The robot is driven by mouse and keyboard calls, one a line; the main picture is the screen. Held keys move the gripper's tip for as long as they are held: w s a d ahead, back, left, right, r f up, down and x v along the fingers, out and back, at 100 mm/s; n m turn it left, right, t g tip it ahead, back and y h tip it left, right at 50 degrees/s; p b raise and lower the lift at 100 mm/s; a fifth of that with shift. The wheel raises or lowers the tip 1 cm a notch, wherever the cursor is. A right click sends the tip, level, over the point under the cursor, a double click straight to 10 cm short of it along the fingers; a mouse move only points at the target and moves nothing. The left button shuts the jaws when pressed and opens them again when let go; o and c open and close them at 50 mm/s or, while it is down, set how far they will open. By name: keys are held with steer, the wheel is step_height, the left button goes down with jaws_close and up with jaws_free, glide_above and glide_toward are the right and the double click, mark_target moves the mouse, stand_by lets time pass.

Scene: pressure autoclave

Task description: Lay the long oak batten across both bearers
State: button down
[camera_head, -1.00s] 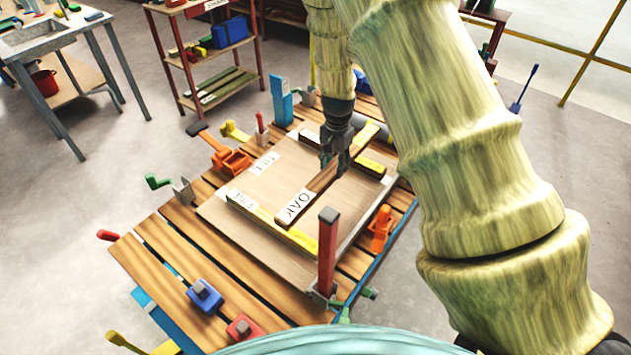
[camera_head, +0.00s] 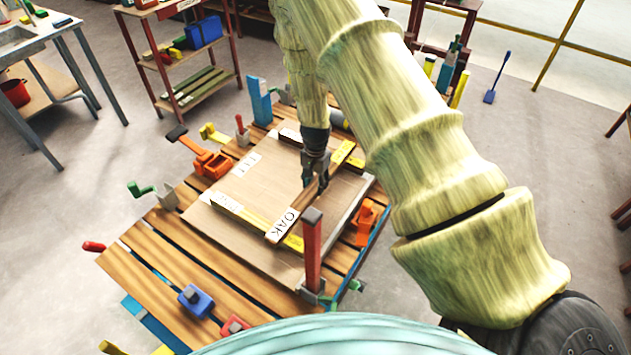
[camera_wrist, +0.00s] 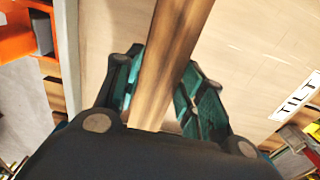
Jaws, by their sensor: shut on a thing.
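The long oak batten (camera_head: 302,207) is brown with a white OAK label at its near end and a yellow far end. My gripper (camera_head: 317,184) is shut on it near its middle; in the wrist view the batten (camera_wrist: 172,55) runs between both fingers (camera_wrist: 158,95). The front bearer (camera_head: 250,217) and the back bearer (camera_head: 290,135) lie on a wooden board, each with a label and a yellow end. In the head view the batten's near end overlaps the front bearer and its far end overlaps the back bearer. I cannot tell whether it touches them.
The board (camera_head: 225,225) lies on a slatted bench (camera_head: 150,250) and carries a TILT label (camera_wrist: 298,95). A red upright post (camera_head: 312,250), an orange clamp (camera_head: 365,222), a blue block (camera_head: 260,100) and orange holders (camera_head: 213,165) stand around it.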

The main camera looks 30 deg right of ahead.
mark_target(315, 185)
steer(key=shift+f, duration=0.2)
steer(key=shift+f, duration=0.2)
steer(key=c, duration=0.9)
jaws_free()
steer(key=shift+r, duration=0.15)
steer(key=shift+r+b, duration=1.45)
steer(key=shift+r, duration=4.6)
